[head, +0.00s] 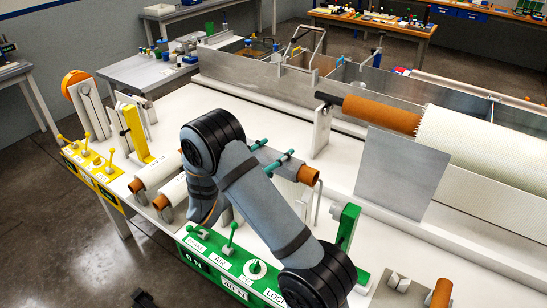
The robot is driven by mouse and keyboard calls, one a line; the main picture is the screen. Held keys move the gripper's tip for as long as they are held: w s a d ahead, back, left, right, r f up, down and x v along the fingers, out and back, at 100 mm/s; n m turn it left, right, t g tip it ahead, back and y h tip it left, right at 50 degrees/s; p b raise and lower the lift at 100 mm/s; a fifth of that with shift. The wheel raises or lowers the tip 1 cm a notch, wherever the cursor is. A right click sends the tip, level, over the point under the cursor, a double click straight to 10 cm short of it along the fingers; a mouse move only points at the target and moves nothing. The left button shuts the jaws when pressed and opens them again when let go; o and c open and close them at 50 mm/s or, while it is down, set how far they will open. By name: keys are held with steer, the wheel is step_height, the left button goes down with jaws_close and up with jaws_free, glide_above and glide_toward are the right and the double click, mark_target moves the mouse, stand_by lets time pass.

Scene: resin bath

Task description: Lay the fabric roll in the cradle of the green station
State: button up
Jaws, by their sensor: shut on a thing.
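A grey roll with an orange-brown core end (309,174) shows just right of my arm, crossed by two teal pieces (285,159). I take it for the fabric roll; its left part is hidden behind my arm. My gripper is hidden behind my arm links, so its hold cannot be seen. The green station has a green panel (205,262) with levers at the front and a green post (347,226) to the right. White upright brackets (310,205) stand between the roll and this post. My arm covers part of the station, and I cannot tell where its cradle lies.
Two white rolls (153,171) lie left of my arm. The yellow station (92,168) is farther left. A large cream roll (470,140) on a brown core and an upright grey plate (402,172) are at right. Metal bath walls (260,85) run behind. Another brown cylinder (440,293) stands front right.

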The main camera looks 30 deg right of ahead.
step_height(320, 180, down, 8)
steer(key=b, duration=0.7)
steer(key=shift+r+b, duration=0.25)
steer(key=shift+b, duration=0.05)
steer(key=o, duration=2)
steer(key=shift+c, duration=0.2)
steer(key=shift+s, duration=0.1)
steer(key=v, duration=1.2)
